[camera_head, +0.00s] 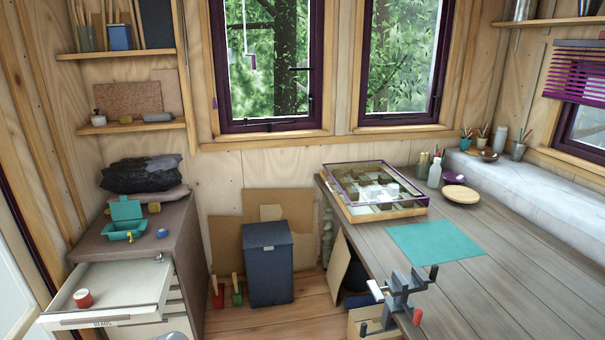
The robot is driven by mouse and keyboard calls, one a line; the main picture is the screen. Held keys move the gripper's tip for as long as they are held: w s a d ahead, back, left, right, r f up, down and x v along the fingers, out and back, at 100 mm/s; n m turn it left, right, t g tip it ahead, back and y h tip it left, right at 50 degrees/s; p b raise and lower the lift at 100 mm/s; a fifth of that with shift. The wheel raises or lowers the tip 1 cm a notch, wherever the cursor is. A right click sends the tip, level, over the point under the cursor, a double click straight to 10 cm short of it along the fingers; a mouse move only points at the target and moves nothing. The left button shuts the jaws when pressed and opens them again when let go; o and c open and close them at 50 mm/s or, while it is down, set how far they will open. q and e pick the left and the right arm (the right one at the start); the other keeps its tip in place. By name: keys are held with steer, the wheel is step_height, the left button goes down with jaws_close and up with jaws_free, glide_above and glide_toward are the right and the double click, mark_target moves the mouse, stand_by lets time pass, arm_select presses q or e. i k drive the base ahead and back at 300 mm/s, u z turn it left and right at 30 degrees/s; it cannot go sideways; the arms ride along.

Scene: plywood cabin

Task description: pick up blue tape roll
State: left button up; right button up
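A small blue ring-like thing, seemingly the blue tape roll (162,233), lies on the cabinet top (168,252) at the left. It is just right of a teal open box (122,232) and apart from it. Neither of my grippers is in view.
The cabinet's top drawer (128,284) is pulled out, with a red roll (82,298) inside. A dark bundle (142,175) lies behind the teal box. A dark bin (268,265) stands on the floor. The workbench (490,270) at the right bears a clamp (402,292) and a teal mat (434,243).

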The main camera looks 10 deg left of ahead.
mark_target(161, 233)
steer(key=u, duration=0.35)
steer(key=i, duration=1.75)
steer(key=u, duration=1.7)
steer(key=i, duration=0.75)
steer(key=u, duration=0.65)
